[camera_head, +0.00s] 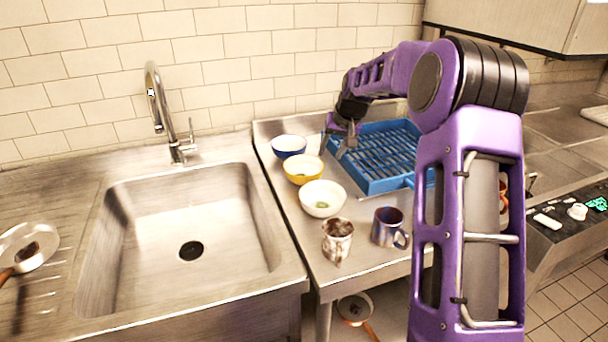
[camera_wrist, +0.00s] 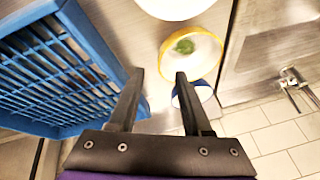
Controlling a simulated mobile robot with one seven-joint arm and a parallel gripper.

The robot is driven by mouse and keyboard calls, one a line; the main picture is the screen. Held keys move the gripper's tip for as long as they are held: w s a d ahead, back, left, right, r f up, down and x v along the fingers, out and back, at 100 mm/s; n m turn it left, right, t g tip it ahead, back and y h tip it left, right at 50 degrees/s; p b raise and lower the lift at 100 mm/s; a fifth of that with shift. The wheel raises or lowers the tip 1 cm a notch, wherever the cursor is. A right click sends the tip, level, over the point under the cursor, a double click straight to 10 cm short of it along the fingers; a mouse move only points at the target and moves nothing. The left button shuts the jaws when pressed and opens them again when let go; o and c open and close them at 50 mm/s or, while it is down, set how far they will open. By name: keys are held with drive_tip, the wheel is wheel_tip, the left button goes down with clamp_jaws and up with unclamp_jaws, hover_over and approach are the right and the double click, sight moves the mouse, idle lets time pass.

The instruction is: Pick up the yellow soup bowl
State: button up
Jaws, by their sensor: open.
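The yellow soup bowl (camera_head: 303,170) stands on the steel counter between a blue bowl (camera_head: 288,145) and a white bowl (camera_head: 322,198). It is yellow outside and pale inside. In the wrist view the yellow bowl (camera_wrist: 192,54) shows a green patch inside. My gripper (camera_head: 341,142) is above the counter, to the right of the bowls and by the rack's left edge. In the wrist view my gripper (camera_wrist: 158,73) is open and empty, with the yellow bowl just beyond its right fingertip. The blue bowl is partly hidden behind that finger.
A blue dish rack (camera_head: 378,160) stands to the right of the bowls. The sink (camera_head: 190,225) with a tall faucet (camera_head: 160,110) is to the left. A tiled wall is behind.

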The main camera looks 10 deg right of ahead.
sight(321, 168)
drive_tip(key=x, duration=0.4)
drive_tip(key=shift+w+f, duration=0.1)
drive_tip(key=shift+f, duration=0.1)
drive_tip(key=shift+a+x, duration=0.2)
drive_tip(key=shift+x, duration=2.4)
drive_tip(key=shift+w+r, duration=0.15)
clamp_jaws()
